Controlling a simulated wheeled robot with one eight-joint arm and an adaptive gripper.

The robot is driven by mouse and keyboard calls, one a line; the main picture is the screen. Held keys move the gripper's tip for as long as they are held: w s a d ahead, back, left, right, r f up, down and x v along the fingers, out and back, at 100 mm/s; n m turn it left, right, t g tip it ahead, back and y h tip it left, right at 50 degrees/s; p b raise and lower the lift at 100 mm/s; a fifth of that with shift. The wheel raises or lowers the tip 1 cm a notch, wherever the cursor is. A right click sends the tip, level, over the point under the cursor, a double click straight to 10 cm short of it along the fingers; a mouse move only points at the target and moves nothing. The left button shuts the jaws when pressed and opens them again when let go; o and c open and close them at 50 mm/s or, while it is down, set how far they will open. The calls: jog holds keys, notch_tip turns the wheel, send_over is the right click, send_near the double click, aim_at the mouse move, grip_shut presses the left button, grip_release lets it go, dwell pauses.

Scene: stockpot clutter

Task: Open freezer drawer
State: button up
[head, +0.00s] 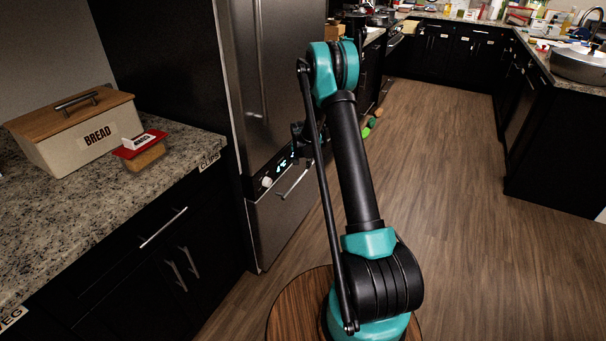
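The steel fridge (275,70) stands left of the middle in the head view. Its freezer drawer (272,228) is the lower front panel, which looks flush with the fridge body. A slim bar handle (294,183) shows near the top of the drawer. My gripper (300,150) is small and dark, close to the fridge front near the drawer's top edge. My arm hides part of it, so its fingers and any contact with the handle cannot be made out.
A granite counter (60,215) with a bread box (75,130) and a red-lidded container (140,150) stands left of the fridge. Small green and orange items (370,125) lie on the floor beyond my arm. The wooden floor (450,200) at right is clear.

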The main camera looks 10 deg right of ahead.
aim_at(303, 174)
jog(key=x, duration=1)
jog(key=shift+w+d+f, duration=0.1)
jog(key=shift+f, duration=0.05)
grip_shut()
